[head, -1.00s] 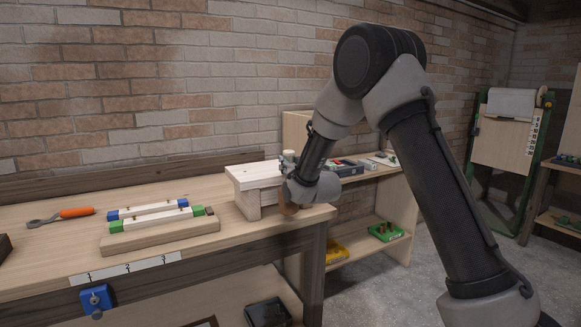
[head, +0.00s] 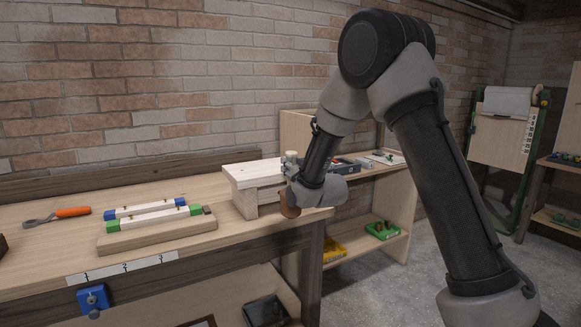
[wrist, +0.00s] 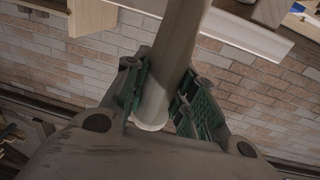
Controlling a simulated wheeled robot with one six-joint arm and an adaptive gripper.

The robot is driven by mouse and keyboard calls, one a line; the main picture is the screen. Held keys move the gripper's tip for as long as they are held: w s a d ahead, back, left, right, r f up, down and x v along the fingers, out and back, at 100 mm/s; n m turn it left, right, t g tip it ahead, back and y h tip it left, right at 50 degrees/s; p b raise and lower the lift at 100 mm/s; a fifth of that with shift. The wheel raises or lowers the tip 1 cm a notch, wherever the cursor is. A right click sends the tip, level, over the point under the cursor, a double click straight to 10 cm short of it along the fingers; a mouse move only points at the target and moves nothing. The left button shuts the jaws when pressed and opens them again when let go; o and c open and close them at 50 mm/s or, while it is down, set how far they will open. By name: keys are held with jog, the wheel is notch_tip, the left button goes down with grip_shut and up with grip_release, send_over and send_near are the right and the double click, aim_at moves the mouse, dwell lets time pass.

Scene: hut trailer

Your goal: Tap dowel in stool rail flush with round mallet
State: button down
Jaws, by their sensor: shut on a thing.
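A small pale wooden stool (head: 254,174) stands on the right end of the workbench. My gripper (head: 291,171) is at the stool's right side in the head view, shut on the mallet's handle (head: 291,156). The mallet's rounded brown head (head: 290,203) hangs below the gripper, near the bench's right edge. In the wrist view the handle (wrist: 166,82) lies between the green-padded fingers (wrist: 162,95), with its pale end towards the wrist. I cannot make out the dowel; the stool's right side is partly hidden by my gripper.
A wooden board with blue- and green-ended bars (head: 150,214) lies left of the stool. An orange-handled tool (head: 72,212) lies further left. A blue vise (head: 94,299) is on the bench front. A shelf unit (head: 398,200) stands right of the bench.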

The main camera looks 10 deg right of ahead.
jog(key=x, duration=0.5)
jog(key=s+d, duration=0.3)
jog(key=d, duration=0.5)
jog(key=shift+d, duration=0.25)
jog(key=shift+s, duration=0.1)
